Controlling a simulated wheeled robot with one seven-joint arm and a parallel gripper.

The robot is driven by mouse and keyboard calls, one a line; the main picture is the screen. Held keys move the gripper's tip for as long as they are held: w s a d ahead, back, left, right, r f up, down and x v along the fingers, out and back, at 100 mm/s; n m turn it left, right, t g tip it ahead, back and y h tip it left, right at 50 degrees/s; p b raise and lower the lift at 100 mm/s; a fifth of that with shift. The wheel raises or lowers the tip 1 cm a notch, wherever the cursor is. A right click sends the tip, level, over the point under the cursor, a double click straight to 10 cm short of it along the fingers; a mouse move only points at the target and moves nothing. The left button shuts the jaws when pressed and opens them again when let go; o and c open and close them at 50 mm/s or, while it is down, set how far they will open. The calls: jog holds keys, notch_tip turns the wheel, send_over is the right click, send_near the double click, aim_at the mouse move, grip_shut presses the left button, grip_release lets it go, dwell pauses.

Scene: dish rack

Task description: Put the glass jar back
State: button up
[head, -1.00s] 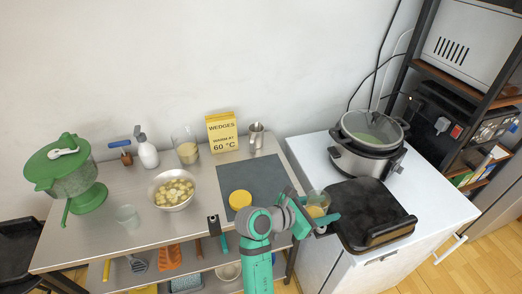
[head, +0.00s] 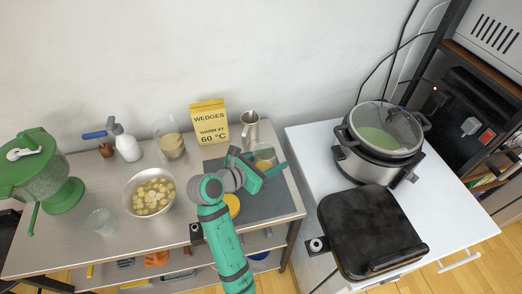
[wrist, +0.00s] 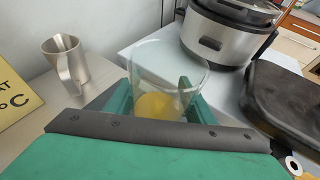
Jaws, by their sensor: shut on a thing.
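My gripper (head: 268,170) is shut on a clear glass jar (wrist: 168,70) with yellow contents at its bottom. In the wrist view the jar stands upright between the green fingers, its open mouth up. In the head view the jar (head: 264,156) is over the right back part of the grey mat (head: 278,203); I cannot tell whether its base touches. A yellow round lid (head: 233,206) lies on the mat, partly hidden by my arm. Another glass jar (head: 170,143) with pale contents stands at the back of the steel table.
A metal pitcher (head: 250,128) and a yellow sign (head: 209,123) stand behind the mat. A bowl of wedges (head: 150,192), a glass (head: 101,221) and a green spinner (head: 40,170) are left. A cooker (head: 380,145) and black griddle (head: 370,225) occupy the white counter.

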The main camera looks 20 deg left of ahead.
jog(key=shift+w, duration=0.4)
jog(key=shift+s+d, duration=0.1)
jog(key=shift+s, duration=0.15)
jog(key=shift+s+a, duration=0.2)
jog(key=shift+s, duration=0.05)
jog(key=shift+s+a+f, duration=0.15)
jog(key=shift+a+f, duration=0.1)
jog(key=shift+f, duration=0.25)
jog(key=shift+d+f, duration=0.2)
jog(key=shift+f, duration=1.75)
jog(key=shift+f, duration=0.1)
jog(key=shift+w+f, duration=0.2)
jog(key=shift+f, duration=0.45)
jog(key=shift+f, duration=0.3)
